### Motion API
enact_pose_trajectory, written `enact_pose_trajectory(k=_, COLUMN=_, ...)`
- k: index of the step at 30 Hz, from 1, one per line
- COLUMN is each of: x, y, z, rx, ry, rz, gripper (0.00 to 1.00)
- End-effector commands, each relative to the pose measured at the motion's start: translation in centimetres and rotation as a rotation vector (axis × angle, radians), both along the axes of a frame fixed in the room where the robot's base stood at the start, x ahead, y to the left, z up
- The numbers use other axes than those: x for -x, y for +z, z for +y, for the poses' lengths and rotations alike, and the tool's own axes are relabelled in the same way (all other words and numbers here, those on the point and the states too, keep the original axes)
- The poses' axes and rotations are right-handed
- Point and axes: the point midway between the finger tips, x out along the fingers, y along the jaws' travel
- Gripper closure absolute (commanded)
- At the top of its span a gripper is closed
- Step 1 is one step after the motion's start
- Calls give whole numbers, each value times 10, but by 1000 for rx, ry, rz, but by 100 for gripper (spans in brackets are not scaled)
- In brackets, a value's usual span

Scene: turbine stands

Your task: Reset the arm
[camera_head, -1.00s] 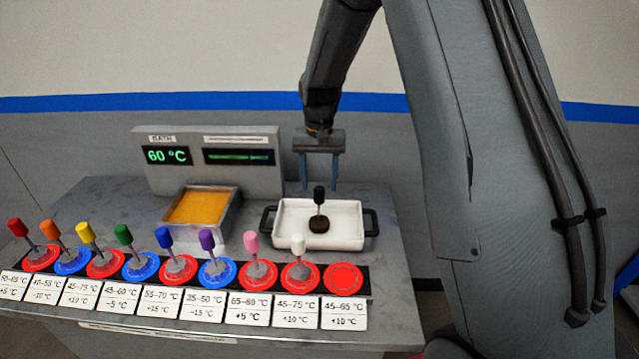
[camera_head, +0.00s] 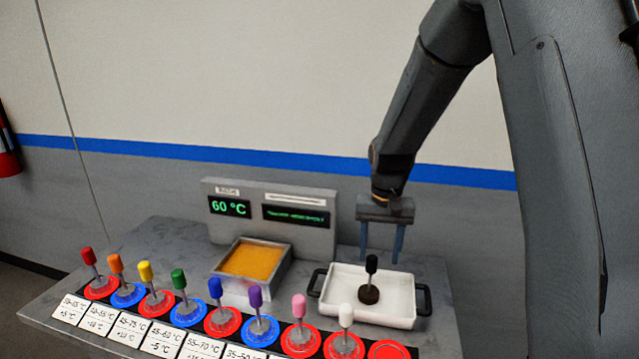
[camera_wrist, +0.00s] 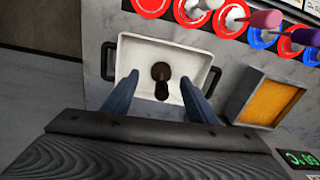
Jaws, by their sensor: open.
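My gripper (camera_head: 382,243) is open and empty. It hangs above the back of the white tray (camera_head: 345,305), with its two blue fingers pointing down and apart. In the wrist view the fingers (camera_wrist: 160,92) spread over the near side of the tray (camera_wrist: 130,48). A black-handled stamp-like piece (camera_head: 370,280) with a dark round base stands in the tray, clear of the fingers. It also shows between and beyond the fingertips in the wrist view (camera_wrist: 161,72).
A bath with orange contents (camera_head: 253,260) stands left of the tray, before a panel (camera_head: 270,215) reading 60 °C. Several coloured-handled pieces stand on red and blue discs along the front. The rightmost red disc (camera_head: 389,350) is empty. A red object (camera_head: 8,160) is at the far left.

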Motion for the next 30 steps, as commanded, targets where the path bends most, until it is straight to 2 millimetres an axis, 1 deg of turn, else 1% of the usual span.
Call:
enact_pose_trajectory(k=1, x=21, y=-1, z=0, rx=0, ry=23, rz=-10, gripper=47)
enact_pose_trajectory(k=5, x=76, y=-4, z=0, rx=4, ry=92, rz=-38, gripper=47)
enact_pose_trajectory(k=6, x=92, y=-6, z=1, rx=6, ry=112, rz=-47, gripper=47)
enact_pose_trajectory(k=9, x=132, y=-12, z=1, rx=10, ry=160, rz=-66, gripper=47)
enact_pose_trajectory(k=12, x=164, y=-18, z=1, rx=13, ry=196, rz=-80, gripper=47)
enact_pose_trajectory(k=15, x=184, y=-23, z=1, rx=16, ry=220, rz=-88, gripper=47)
enact_pose_trajectory(k=18, x=194, y=-25, z=1, rx=17, ry=232, rz=-95, gripper=47)
enact_pose_trajectory(k=20, x=197, y=-26, z=1, rx=18, ry=235, rz=-94, gripper=47)
enact_pose_trajectory(k=30, x=197, y=-26, z=1, rx=17, ry=235, rz=-93, gripper=47)
